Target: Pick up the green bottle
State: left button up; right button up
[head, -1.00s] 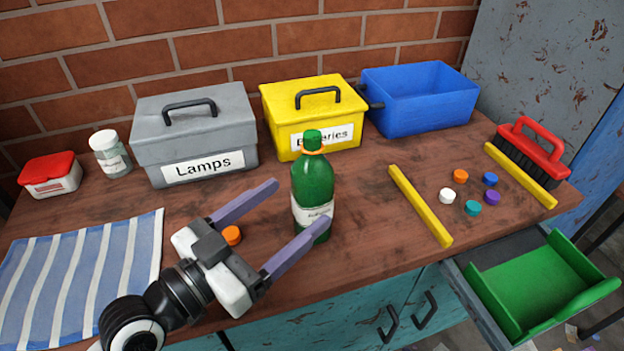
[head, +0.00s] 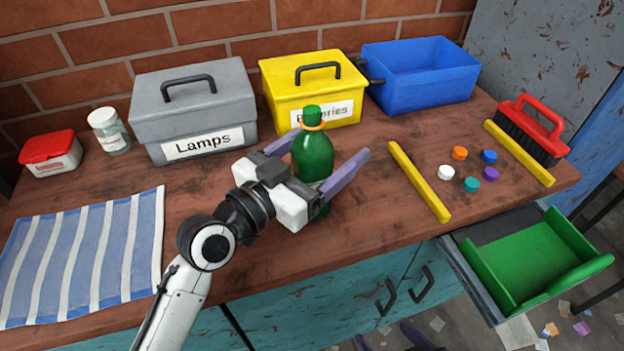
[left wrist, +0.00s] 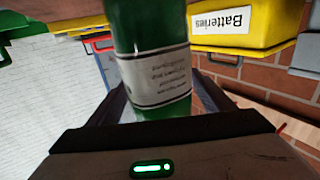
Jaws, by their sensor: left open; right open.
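The green bottle (head: 314,155) stands upright on the wooden table, with an orange ring at its neck and a white label. My left gripper (head: 333,142) is open, with one purple finger on each side of the bottle; I cannot tell whether either touches it. In the left wrist view the bottle (left wrist: 150,35) with its label rises between the open fingers; its top is out of frame. The gripper's body hides the bottle's lower part in the head view. Two purple fingertips of my right gripper (head: 390,340) show at the bottom edge, apart and empty.
Behind stand a grey Lamps box (head: 235,105), a yellow Batteries box (head: 283,85) and a blue bin (head: 425,98). Right are a yellow bar (head: 420,182), several coloured caps (head: 459,153), a red brush (head: 535,120) and an open green drawer (head: 530,265). A striped cloth (head: 80,255) lies left.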

pick_arm(q)
jog(key=c, duration=1.7)
